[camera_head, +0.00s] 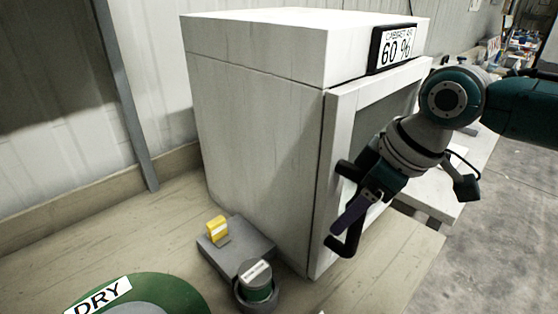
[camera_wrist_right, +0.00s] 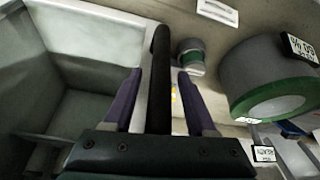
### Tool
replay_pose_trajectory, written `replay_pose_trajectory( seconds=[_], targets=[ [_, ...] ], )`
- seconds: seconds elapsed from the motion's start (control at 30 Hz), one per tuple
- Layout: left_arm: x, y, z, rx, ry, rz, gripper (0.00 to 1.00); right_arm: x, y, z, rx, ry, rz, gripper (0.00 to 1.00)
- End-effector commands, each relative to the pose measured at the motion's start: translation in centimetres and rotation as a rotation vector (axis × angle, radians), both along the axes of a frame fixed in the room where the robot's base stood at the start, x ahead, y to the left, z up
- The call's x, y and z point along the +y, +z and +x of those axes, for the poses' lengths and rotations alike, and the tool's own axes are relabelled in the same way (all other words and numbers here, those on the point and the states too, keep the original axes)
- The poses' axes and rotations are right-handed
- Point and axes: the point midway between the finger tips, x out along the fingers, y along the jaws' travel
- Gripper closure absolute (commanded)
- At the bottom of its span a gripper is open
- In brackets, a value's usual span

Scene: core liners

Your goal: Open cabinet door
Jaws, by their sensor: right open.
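The white cabinet (camera_head: 255,140) stands on the bench, with its pale-framed door (camera_head: 326,190) facing right. The door looks closed, its left edge along the cabinet side; a small gap cannot be ruled out. A black bar handle (camera_head: 346,246) sits on the door's near edge. My right gripper (camera_head: 345,217) reaches in from the right at the handle. In the right wrist view, the handle (camera_wrist_right: 160,65) runs between the two purple fingers of my open right gripper (camera_wrist_right: 160,85), with gaps visible on both sides. My left gripper is not in view.
A humidity sign (camera_head: 394,49) reading 60 % is on the cabinet's top front. A grey block with a yellow piece (camera_head: 217,230), a small green-banded jar (camera_head: 255,281) and a green round container (camera_head: 150,292) marked DRY stand left of the door.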

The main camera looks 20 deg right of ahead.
Motion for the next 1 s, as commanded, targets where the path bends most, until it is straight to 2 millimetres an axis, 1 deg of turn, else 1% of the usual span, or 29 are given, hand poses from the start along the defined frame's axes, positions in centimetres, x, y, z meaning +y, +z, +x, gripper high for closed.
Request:
replay_pose_trajectory(
  seconds=[0.13,0.63,1.0],
  targets=[
    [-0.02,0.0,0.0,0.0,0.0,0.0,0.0,0.0,0.02,0.0,0.0,0.0,0.0,0.43],
    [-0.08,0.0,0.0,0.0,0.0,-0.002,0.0,0.0,0.04,-0.02,0.0,-0.001,0.0,0.99],
    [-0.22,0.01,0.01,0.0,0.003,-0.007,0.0,0.01,0.05,-0.02,0.0,0.0,0.0,1.0]
  ],
)
